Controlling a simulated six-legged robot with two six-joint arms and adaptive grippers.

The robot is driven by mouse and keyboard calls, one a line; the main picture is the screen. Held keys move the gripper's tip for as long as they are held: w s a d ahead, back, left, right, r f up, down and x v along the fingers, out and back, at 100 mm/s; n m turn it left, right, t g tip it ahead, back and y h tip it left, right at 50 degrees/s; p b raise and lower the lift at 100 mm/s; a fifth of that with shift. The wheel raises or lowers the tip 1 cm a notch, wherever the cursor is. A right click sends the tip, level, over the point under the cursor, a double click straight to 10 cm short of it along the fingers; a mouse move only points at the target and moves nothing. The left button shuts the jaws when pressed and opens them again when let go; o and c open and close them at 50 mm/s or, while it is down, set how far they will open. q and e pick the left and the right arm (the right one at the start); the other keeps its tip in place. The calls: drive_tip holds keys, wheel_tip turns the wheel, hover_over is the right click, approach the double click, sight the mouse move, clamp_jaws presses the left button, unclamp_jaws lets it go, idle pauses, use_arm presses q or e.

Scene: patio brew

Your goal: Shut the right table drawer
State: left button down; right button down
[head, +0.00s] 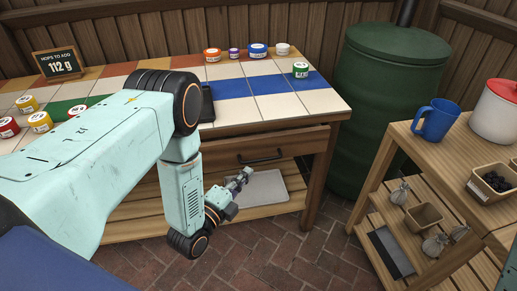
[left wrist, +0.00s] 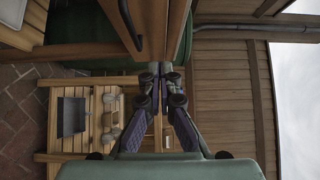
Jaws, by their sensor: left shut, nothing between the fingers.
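The right table drawer (head: 290,146) is a brown wooden front under the tiled top, with a black bar handle (head: 262,157). No drawer inside shows, so it looks shut or nearly so; a small gap cannot be ruled out. My left gripper (head: 243,178) is shut and empty, just below and left of the handle in the head view. In the left wrist view its fingertips (left wrist: 154,70) are together near the edge of the drawer front (left wrist: 156,22), with the handle (left wrist: 130,25) above. Contact cannot be told. My right gripper is not in view.
The tiled table (head: 300,104) bears several labelled jars and a sign (head: 57,64). A grey tray (head: 265,188) lies on its lower shelf. A green barrel (head: 385,95) stands right of the table. A wooden cart (head: 405,130) with a blue mug (head: 434,120) is farther right. Brick floor lies between.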

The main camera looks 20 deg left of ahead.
use_arm(q)
drive_tip(key=b, duration=0.2)
approach(264, 142)
drive_tip(key=w+d, duration=0.3)
drive_tip(key=shift+w+a+f+b, duration=0.15)
drive_tip(key=shift+w+a+b, duration=0.3)
drive_tip(key=shift+w+a, duration=0.5)
drive_tip(key=shift+w, duration=0.3)
